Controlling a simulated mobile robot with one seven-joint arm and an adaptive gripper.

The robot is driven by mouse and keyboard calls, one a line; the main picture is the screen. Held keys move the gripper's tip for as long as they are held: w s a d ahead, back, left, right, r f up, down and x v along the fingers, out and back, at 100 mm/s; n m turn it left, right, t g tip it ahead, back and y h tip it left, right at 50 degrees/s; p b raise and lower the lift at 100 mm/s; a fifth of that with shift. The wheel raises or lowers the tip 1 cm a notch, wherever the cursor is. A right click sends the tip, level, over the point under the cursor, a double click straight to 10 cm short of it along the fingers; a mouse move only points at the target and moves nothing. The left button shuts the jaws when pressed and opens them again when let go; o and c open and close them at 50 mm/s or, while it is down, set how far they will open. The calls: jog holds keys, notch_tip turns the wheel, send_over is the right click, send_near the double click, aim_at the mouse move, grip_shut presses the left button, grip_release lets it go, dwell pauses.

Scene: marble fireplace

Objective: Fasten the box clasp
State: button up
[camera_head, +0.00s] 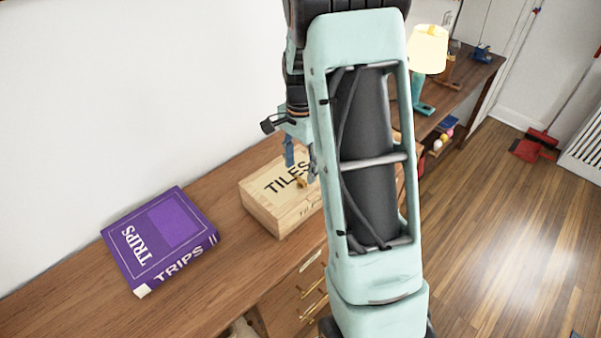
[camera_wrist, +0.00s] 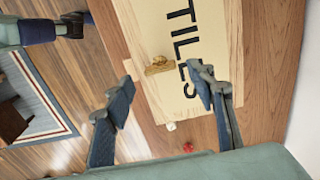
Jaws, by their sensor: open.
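The pale wooden box (camera_head: 262,212) marked "TILES" sits on the wooden desk with its lid seemingly down. In the wrist view, the box (camera_wrist: 207,12) lies under my gripper. A small brass clasp (camera_wrist: 158,66) with a rounded knob is near the lid's edge. The clasp (camera_head: 301,182) also shows in the head view, just below my fingers. I cannot tell whether it is fastened. My gripper (camera_wrist: 163,82) is open and empty, its fingertips spread on either side of the clasp and apart from it. In the head view, my gripper (camera_head: 301,161) is above the box, partly hidden by my arm.
A purple "TRIPS" book (camera_head: 162,238) lies left of the box. A lamp (camera_head: 428,52) stands farther along the desk. A small white object (camera_wrist: 170,126) and a red one (camera_wrist: 188,147) are near the box. A white wall runs behind the desk.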

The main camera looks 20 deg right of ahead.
aim_at(301, 178)
jog(key=shift+f, duration=1.7)
jog(key=c, duration=1.2)
jog(key=shift+o, duration=0.2)
